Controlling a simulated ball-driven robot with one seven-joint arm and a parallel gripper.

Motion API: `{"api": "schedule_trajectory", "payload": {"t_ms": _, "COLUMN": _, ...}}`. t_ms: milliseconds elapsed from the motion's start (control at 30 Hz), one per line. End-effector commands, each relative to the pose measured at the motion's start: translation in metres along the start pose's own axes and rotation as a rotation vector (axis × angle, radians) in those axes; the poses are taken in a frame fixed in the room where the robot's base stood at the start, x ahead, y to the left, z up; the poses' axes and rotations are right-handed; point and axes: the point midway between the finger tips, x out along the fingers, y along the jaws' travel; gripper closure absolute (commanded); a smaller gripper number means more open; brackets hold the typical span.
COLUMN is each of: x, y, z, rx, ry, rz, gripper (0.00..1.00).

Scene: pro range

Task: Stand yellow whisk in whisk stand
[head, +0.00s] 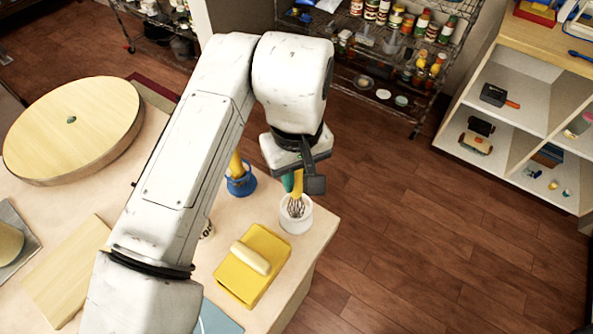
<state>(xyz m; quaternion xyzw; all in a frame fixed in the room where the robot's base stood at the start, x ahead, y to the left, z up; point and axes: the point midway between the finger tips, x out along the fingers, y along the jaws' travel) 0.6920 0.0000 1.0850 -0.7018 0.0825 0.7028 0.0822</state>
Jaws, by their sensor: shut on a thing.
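The yellow whisk (297,188) hangs upright, handle up and wire end down, at the right end of the table. My gripper (303,182) is shut on its handle, and a dark finger hides part of it. A white round cup, which looks like the whisk stand (298,225), stands below near the table's edge. The whisk's wires overlap the cup's opening in this view. I cannot tell how deep they are or whether they touch the cup.
A blue pot (241,184) with a yellow thing in it stands left of the white cup. A yellow board with a pale block (250,257) lies in front. A round wooden board (73,127) is at far left. The floor (400,240) right of the table is clear.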

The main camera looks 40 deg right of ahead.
Motion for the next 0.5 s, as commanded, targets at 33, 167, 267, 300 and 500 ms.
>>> {"api": "schedule_trajectory", "payload": {"t_ms": 33, "x": 0.0006, "y": -0.0001, "z": 0.0000, "rx": 0.000, "ry": 0.000, "rz": 0.000, "gripper": 1.00}}
{"api": "schedule_trajectory", "payload": {"t_ms": 167, "x": 0.0011, "y": -0.0002, "z": -0.0001, "rx": 0.000, "ry": 0.000, "rz": 0.000, "gripper": 1.00}}
{"api": "schedule_trajectory", "payload": {"t_ms": 267, "x": 0.0011, "y": -0.0002, "z": -0.0001, "rx": 0.000, "ry": 0.000, "rz": 0.000, "gripper": 0.69}}
{"api": "schedule_trajectory", "payload": {"t_ms": 300, "x": 0.0011, "y": -0.0002, "z": -0.0001, "rx": 0.000, "ry": 0.000, "rz": 0.000, "gripper": 0.66}}
{"api": "schedule_trajectory", "payload": {"t_ms": 500, "x": 0.0010, "y": -0.0002, "z": -0.0001, "rx": 0.000, "ry": 0.000, "rz": -0.001, "gripper": 0.46}}
